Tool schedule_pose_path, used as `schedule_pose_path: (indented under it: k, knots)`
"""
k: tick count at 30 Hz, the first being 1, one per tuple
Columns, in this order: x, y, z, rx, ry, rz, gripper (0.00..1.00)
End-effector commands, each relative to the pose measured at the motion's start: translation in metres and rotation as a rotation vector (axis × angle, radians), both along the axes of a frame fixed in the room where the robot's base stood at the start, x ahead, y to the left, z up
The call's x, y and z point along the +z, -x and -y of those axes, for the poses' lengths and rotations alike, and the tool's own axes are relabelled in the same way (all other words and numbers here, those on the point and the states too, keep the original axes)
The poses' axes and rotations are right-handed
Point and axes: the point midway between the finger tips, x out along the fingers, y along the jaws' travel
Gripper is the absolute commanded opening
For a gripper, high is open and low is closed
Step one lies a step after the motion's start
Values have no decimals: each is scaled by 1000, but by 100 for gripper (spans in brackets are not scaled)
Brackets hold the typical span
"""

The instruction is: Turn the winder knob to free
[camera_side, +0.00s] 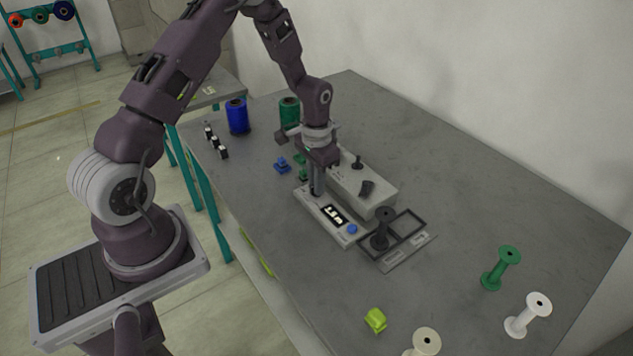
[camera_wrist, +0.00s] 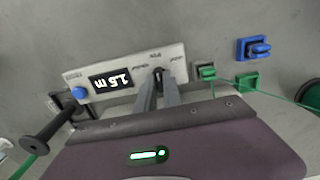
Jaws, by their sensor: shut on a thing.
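The winder (camera_side: 352,183) stands mid-table, with a pale control panel (camera_side: 322,204) along its front. The panel also shows in the wrist view (camera_wrist: 126,74). The panel carries a lit display (camera_wrist: 111,79) reading 1.5 m, seen upside down, and a blue button (camera_wrist: 79,93). The dark winder knob (camera_wrist: 158,73) is at the panel's other end, with small printed labels around it. My gripper (camera_wrist: 159,84) is over the knob and shut on it, its two fingers straddling it. In the side view my gripper (camera_side: 317,190) points down at the panel and hides the knob. The knob's setting is unclear.
Green (camera_side: 502,268) and white (camera_side: 528,317) bobbins stand at the right. Blue (camera_side: 238,117) and green (camera_side: 289,113) thread spools stand at the back. A blue clip (camera_wrist: 255,48) sits near the panel.

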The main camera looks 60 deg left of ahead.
Motion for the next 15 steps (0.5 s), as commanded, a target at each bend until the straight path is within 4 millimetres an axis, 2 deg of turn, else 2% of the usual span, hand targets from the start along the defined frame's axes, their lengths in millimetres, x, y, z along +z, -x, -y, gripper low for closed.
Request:
schedule_pose_path:
  k: [4, 5, 8, 15]
  knots:
    - [1, 0, 0, -1, 0, 1, 0]
    - [1, 0, 0, -1, 0, 1, 13]
    - [1, 0, 0, -1, 0, 1, 32]
    - [0, 0, 0, -2, 0, 0, 33]
